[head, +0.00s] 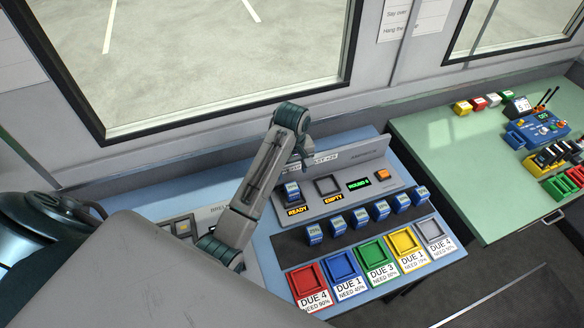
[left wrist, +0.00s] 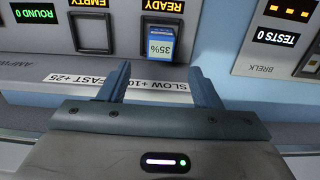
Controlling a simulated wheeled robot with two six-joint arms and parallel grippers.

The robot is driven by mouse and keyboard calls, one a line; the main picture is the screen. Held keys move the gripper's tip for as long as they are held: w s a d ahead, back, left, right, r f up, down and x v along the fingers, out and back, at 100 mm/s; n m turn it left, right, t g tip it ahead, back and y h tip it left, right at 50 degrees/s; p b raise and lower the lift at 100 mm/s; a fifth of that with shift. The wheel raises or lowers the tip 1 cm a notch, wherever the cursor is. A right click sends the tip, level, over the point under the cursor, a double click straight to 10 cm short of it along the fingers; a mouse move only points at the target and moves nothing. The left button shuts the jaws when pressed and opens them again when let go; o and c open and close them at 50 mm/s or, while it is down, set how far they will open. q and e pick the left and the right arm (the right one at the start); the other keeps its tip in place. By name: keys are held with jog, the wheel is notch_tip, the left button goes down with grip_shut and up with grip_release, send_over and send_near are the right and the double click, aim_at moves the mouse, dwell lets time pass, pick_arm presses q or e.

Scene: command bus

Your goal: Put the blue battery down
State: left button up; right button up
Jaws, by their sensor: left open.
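A blue battery (head: 292,191) with a white label stands in the slot marked READY. In the left wrist view the same battery (left wrist: 163,42) reads 35% and appears upside down. Several similar blue batteries (head: 337,224) stand in a row on a dark strip in front. My left gripper (head: 304,160) is behind the READY slot, over the back of the console. In the left wrist view its two fingers (left wrist: 162,82) are apart with nothing between them, and the battery is beyond their tips. My right gripper is not in view.
The EMPTY slot (head: 328,186) beside READY is vacant. Red (head: 308,281), blue (head: 342,266), green (head: 374,250), yellow (head: 404,242) and grey (head: 432,231) trays with DUE labels line the front edge. A green table (head: 440,150) with devices stands at right. Windows are behind.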

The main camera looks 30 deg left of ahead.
pick_arm(q)
notch_tip(320, 180, up, 2)
jog(key=shift+r+p, duration=0.25)
jog(key=shift+p, duration=0.65)
jog(key=shift+o, duration=0.4)
jog(key=shift+f, duration=0.1)
